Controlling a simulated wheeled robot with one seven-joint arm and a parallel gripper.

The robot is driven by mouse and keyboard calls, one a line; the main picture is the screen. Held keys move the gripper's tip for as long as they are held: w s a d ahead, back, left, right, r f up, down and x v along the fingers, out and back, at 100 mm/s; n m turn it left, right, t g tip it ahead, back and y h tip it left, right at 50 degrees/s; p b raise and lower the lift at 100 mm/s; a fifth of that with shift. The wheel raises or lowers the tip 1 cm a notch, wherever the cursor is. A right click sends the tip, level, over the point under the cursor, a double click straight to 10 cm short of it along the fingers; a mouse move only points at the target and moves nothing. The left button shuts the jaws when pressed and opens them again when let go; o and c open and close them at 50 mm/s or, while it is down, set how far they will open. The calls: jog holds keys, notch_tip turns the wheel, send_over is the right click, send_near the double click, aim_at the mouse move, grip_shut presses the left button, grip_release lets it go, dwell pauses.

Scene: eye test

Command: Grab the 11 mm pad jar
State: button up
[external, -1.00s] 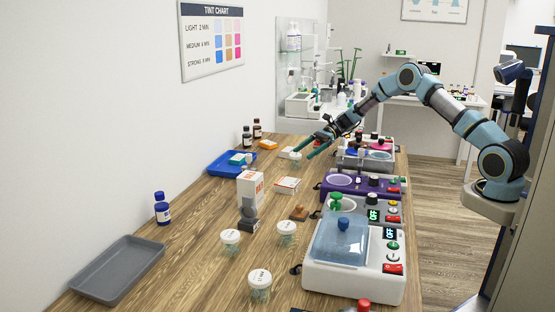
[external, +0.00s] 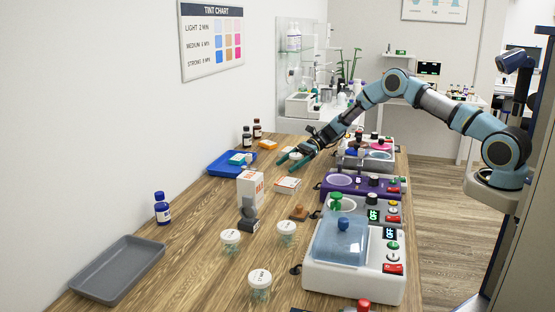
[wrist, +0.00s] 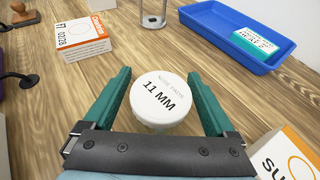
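The 11 mm pad jar (wrist: 160,103) has a round white lid reading "11 MM" in the wrist view. It stands upright on the wooden counter, between the two green fingers of my gripper (wrist: 159,92). The fingers are open; the lid looks very close to the right one, and I cannot tell if they touch. In the external view my gripper (external: 291,161) is low over the far part of the counter, and the jar (external: 296,154) is partly hidden by it. The lower body of the jar is hidden under its lid in the wrist view.
A blue tray (wrist: 225,41) with a teal box (wrist: 255,43) lies beyond the jar. An orange-white carton (wrist: 84,38) lies at left, another (wrist: 287,154) at lower right. Three similar white-lidded jars, including one nearest the camera (external: 260,280), stand closer. Machines (external: 352,262) line the right edge.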

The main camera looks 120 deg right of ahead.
jog(key=c, duration=1.3)
jog(key=shift+c, duration=0.2)
jog(key=shift+r, duration=0.15)
